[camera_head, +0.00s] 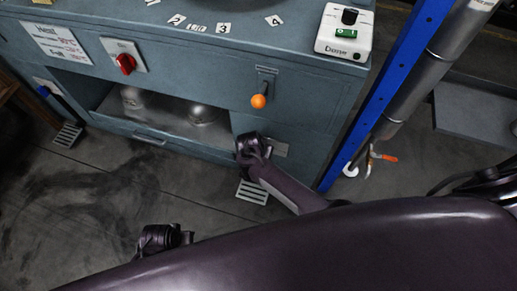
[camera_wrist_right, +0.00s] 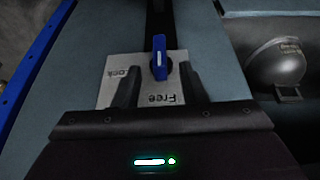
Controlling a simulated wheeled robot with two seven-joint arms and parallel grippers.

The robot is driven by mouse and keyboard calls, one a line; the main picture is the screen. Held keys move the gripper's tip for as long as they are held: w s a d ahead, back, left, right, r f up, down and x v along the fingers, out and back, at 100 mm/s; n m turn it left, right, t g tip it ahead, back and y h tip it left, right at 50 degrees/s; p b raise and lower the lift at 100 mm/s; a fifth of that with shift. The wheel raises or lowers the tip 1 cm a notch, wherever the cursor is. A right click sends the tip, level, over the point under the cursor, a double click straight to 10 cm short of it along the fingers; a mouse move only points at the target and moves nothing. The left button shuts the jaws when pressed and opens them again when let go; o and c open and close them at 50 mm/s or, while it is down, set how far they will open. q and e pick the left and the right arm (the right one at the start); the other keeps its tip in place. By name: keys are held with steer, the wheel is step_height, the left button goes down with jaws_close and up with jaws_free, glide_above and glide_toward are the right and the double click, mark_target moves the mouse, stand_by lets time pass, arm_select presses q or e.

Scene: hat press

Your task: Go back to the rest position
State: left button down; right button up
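In the right wrist view my right gripper (camera_wrist_right: 162,70) is open, with its two dark fingers spread. A blue lever (camera_wrist_right: 160,57) stands up between and just beyond the fingertips, and no finger visibly touches it. It sits on a grey plate (camera_wrist_right: 113,72) marked Lock and Free. In the head view my right gripper (camera_head: 250,146) is low against the blue-grey cabinet's front and partly covers this plate (camera_head: 276,147). A dark end part of mine, apparently my left gripper (camera_head: 160,239), shows at the lower left, and its fingers cannot be made out.
The cabinet (camera_head: 205,85) carries a red knob (camera_head: 126,64), an orange-balled lever (camera_head: 259,101) and a white control box (camera_head: 345,31). Metal domes (camera_head: 203,114) sit in its opening. A blue post (camera_head: 386,95) stands at its right.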

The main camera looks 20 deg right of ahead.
arm_select(q)
steer(key=shift+f, duration=0.25)
arm_select(e)
steer(key=shift+r, duration=0.1)
stand_by(0.3)
